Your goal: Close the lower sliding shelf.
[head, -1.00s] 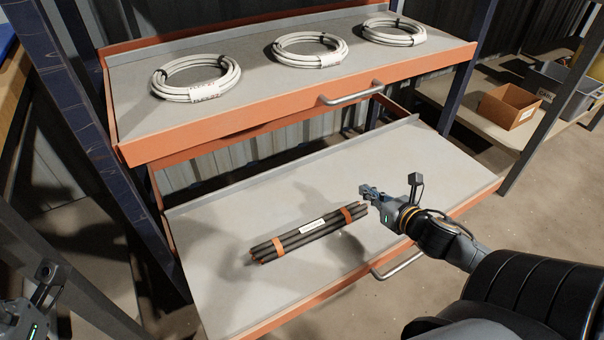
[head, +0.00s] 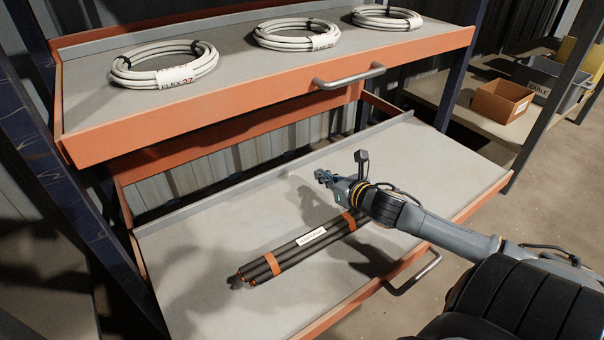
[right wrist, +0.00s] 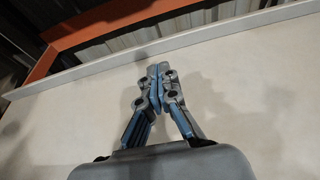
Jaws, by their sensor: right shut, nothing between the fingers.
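The lower sliding shelf (head: 215,240) is pulled out, with a grey surface and an orange front edge. Its metal handle (head: 413,272) is on the front edge, right of the middle. A bundle of dark cables (head: 300,249) with orange bands and a white label lies on it. My right gripper (head: 322,175) is shut and empty above the shelf, behind the bundle's right end. In the right wrist view the closed fingers (right wrist: 158,72) point toward the shelf's back lip (right wrist: 200,40). My left gripper is not in view.
The upper shelf (head: 110,118) holds three white cable coils (head: 165,66) and has its own handle (head: 348,76); it overhangs the back of the lower shelf. Blue uprights (head: 62,190) flank the left side. A side rack at right holds a cardboard box (head: 502,101) and a grey bin (head: 548,80).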

